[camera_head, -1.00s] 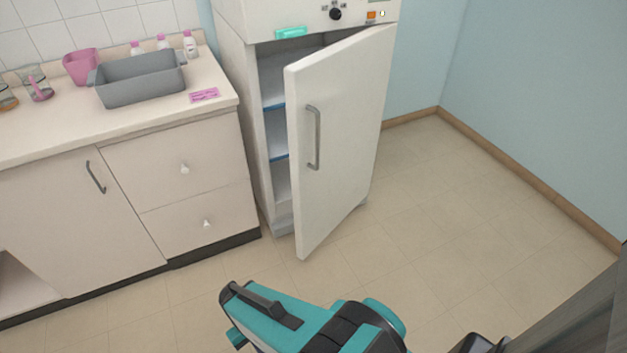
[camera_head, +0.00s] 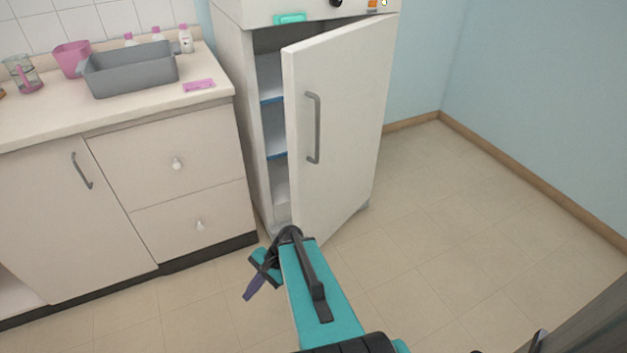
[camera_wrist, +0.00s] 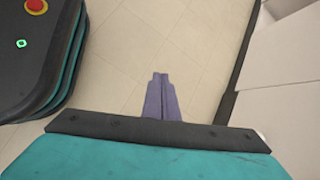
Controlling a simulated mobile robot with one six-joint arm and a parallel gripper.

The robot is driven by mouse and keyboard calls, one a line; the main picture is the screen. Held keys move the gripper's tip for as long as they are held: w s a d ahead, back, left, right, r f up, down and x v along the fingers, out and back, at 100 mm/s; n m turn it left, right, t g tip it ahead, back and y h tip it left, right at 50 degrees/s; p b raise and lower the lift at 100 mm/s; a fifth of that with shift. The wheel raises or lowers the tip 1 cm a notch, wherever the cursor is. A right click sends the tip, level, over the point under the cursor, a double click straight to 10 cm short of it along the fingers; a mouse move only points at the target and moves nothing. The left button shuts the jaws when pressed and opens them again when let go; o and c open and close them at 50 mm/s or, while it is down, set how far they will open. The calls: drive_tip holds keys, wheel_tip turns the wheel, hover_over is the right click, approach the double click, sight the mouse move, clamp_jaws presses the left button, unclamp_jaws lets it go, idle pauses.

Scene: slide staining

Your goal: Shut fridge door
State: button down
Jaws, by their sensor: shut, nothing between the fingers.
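The white fridge (camera_head: 232,120) stands right of the counter. Its door (camera_head: 350,110) is ajar, hinged at the right, with a gap on the left showing shelves inside. A grey vertical handle (camera_head: 314,128) is on the door's front. My gripper (camera_head: 252,290) is in front of the door's lower left corner, over the floor, with purple fingers pointing down. The wrist view shows the fingers (camera_wrist: 161,95) together and empty, above bare floor. My arm hides the bottom of the door in part.
The counter (camera_head: 130,120) with drawers and a cupboard door is at the left. On it are a grey tub (camera_head: 130,72), a pink beaker (camera_head: 72,58), bottles and a pink label (camera_head: 199,85). Floor at the right (camera_head: 450,220) is clear up to the blue wall.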

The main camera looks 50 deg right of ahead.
sight(310, 167)
drive_tip(key=w+d+r+m+t+b, duration=0.1)
drive_tip(key=d+r+m+t+b, duration=0.15)
drive_tip(key=d, duration=0.45)
drive_tip(key=w+d+r+m+t+h+b, duration=0.1)
drive_tip(key=d+r+m+t+b, duration=0.1)
drive_tip(key=d+r+m+t, duration=0.3)
drive_tip(key=w+d+r+m+t+b, duration=0.1)
drive_tip(key=w+d+m+b, duration=0.15)
drive_tip(key=d, duration=0.55)
drive_tip(key=s+d+r+m+t+h+b, duration=0.3)
drive_tip(key=s+d+r, duration=0.3)
drive_tip(key=d, duration=0.4)
drive_tip(key=s+d+r+m+t+h+b, duration=0.2)
drive_tip(key=s+d+r+m, duration=0.4)
drive_tip(key=d, duration=0.3)
drive_tip(key=shift+d+r+t+h+b, duration=0.4)
drive_tip(key=shift+r+t+b, duration=0.4)
drive_tip(key=shift+t, duration=0.15)
drive_tip(key=shift+w, duration=0.1)
drive_tip(key=w+b, duration=0.1)
drive_tip(key=w, duration=0.3)
drive_tip(key=w+b, duration=0.1)
drive_tip(key=w, duration=0.4)
drive_tip(key=w+b, duration=0.2)
drive_tip(key=w, duration=0.2)
drive_tip(key=shift+w+a, duration=0.25)
drive_tip(key=shift+w, duration=0.1)
